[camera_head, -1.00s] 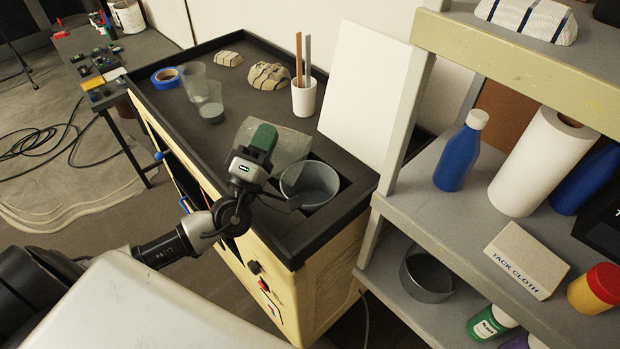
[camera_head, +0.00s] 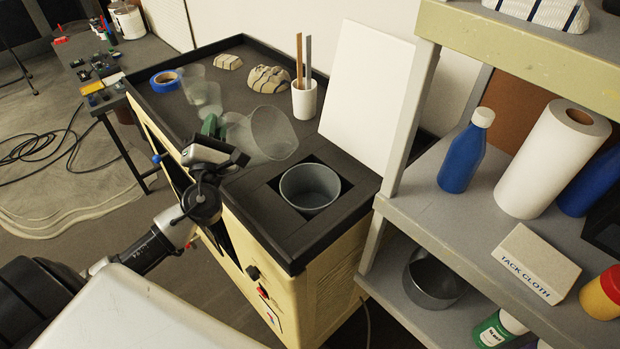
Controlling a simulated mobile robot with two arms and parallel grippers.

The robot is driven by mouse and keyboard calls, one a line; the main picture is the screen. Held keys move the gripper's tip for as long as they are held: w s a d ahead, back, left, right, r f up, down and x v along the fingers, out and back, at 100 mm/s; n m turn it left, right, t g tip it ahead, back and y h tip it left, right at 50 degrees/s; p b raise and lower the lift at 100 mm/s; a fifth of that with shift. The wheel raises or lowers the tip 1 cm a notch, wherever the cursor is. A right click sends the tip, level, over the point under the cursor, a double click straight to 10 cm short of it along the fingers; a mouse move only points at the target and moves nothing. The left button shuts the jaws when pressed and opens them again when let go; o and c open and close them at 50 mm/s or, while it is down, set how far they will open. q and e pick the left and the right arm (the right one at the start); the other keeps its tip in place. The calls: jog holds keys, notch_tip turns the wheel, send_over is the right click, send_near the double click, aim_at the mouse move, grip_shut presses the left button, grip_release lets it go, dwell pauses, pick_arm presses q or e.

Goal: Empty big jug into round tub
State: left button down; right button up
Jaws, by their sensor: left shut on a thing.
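The big jug (camera_head: 272,133) is clear and see-through, held above the black bench top. It is tilted on its side, its wide mouth toward the right. My left gripper (camera_head: 212,132) is shut on it at its left end; green fingertips show there and the grip is partly hidden. Whether any contents are inside the jug I cannot tell. The round tub (camera_head: 311,187) is grey, sits upright in a square recess at the bench's near right corner, and looks empty. The jug's mouth is up and left of the tub in the picture, apart from it. My right gripper is not in view.
Two clear cups (camera_head: 207,95) and a blue tape roll (camera_head: 165,81) stand at the bench's left. Striped rags (camera_head: 269,79) and a white cup with sticks (camera_head: 304,97) are behind. A white board (camera_head: 365,95) and grey shelves (camera_head: 440,215) bound the right.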

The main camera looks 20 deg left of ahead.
pick_arm(q)
jog(key=a+f+n+g+p, duration=0.4)
jog(key=a+n+g+p, duration=0.1)
jog(key=n, duration=0.6)
jog(key=shift+w+a+f+p, duration=0.15)
jog(key=shift+a+f+p, duration=0.25)
jog(key=shift+a+p, duration=0.1)
